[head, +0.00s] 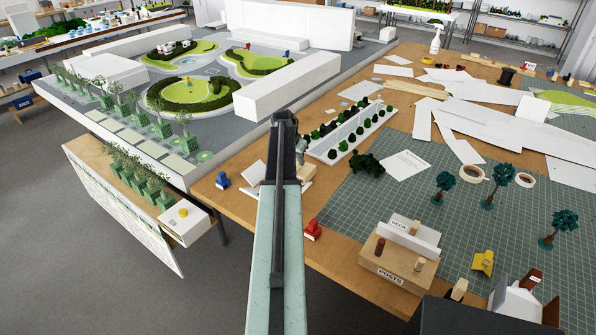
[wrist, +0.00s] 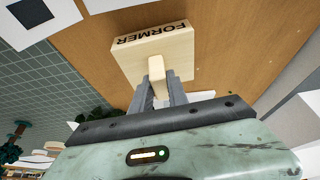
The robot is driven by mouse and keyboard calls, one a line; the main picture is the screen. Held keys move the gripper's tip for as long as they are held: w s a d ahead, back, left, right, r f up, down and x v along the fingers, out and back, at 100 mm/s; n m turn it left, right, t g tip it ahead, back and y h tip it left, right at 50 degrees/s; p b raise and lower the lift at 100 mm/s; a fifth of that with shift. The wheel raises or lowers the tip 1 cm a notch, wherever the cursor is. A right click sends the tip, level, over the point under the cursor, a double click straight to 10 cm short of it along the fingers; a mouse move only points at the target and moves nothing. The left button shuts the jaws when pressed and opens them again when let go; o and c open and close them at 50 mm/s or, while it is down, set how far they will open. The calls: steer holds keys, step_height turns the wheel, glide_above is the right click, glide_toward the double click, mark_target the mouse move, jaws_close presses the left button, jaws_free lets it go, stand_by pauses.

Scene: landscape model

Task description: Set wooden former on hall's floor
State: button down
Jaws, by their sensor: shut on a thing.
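The wooden former (wrist: 152,52) is a pale block marked FORMER. In the wrist view its small upright handle is between the fingers of my gripper (wrist: 158,97), which is shut on it. In the head view my gripper (head: 301,153) is at the arm's end, with a pale wooden part of the former (head: 306,173) beside the arm. White card pieces (head: 256,174) show on both sides of the arm there, partly hidden by it. I cannot tell which white model is the hall, or whether the former touches anything beneath.
A landscape model (head: 130,130) with white blocks stands at the left. A white planter strip (head: 345,133) lies right of my gripper. A red stamp-like piece (head: 312,230), a blue one (head: 223,180) and a posts box (head: 395,262) stand nearby. The green cutting mat (head: 390,215) has bare patches.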

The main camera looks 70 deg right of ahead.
steer(key=shift+r+p, duration=0.35)
steer(key=shift+r, duration=0.1)
step_height(320, 180, up, 4)
steer(key=p, duration=0.3)
steer(key=shift+f, duration=0.25)
steer(key=shift+f, duration=0.1)
steer(key=w+a+r+p, duration=0.3)
steer(key=a+r+p, duration=1)
steer(key=a, duration=0.1)
steer(key=shift+w+r+m+p, duration=0.3)
steer(key=shift+w+m+p, duration=0.1)
steer(key=shift+f, duration=0.15)
step_height(320, 180, down, 13)
steer(key=b, duration=1.3)
steer(key=shift+r, duration=0.2)
